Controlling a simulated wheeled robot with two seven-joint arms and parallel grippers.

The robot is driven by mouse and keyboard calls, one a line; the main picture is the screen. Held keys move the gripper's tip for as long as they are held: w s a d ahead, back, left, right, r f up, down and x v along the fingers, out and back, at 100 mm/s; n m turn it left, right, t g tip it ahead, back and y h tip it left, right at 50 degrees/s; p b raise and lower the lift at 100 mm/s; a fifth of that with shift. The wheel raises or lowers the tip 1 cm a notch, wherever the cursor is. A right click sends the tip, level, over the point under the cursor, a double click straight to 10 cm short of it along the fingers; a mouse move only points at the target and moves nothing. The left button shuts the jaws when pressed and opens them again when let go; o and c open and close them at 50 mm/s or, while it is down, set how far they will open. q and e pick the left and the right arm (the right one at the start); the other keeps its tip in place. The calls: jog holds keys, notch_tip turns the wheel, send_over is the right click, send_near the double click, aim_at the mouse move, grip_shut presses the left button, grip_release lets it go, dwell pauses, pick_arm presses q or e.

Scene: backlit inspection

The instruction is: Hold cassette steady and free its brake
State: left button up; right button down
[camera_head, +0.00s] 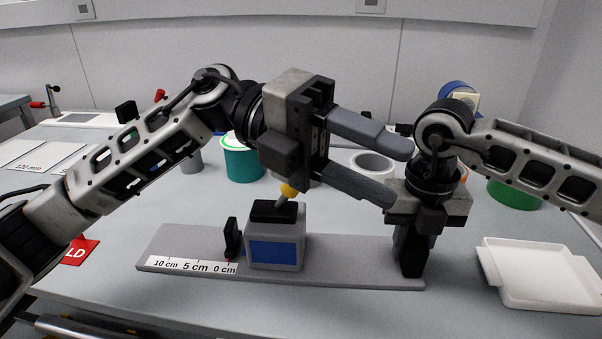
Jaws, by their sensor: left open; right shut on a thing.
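The cassette appears to be the grey box (301,238) with a blue front panel and black top, standing on a long grey base board (340,262).
A small black upright block (232,238) stands beside the box near the 0 cm end of a scale (190,265). A white tray (545,290) lies at right. Teal (242,163) and green (514,194) containers stand behind. A red card (80,251) lies left. My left fingers overlap my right wrist in the picture.

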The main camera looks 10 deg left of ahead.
pick_arm(q)
jog(key=w+d+f+m+t+y, duration=0.3)
jog(key=w+d+f+t+y, duration=0.15)
jog(key=t+y, duration=0.45)
jog(key=w+a+r+m+t+y, duration=0.1)
jog(key=w+a+r+t+y, duration=0.7)
jog(key=w, duration=0.5)
jog(key=s+d+f+g+y, duration=0.1)
jog(key=s+f+g+y, duration=0.15)
jog(key=s+g, duration=0.6)
jog(key=shift+n+g+y, duration=0.35)
jog(key=shift+n+g, duration=0.05)
jog(key=shift+g, duration=0.35)
jog(key=x, duration=0.3)
jog(key=w+x, duration=0.1)
jog(key=x, duration=0.6)
jog(key=shift+w+a+f, duration=0.2)
jog(key=shift+a+f, duration=0.05)
jog(key=shift+a, duration=0.2)
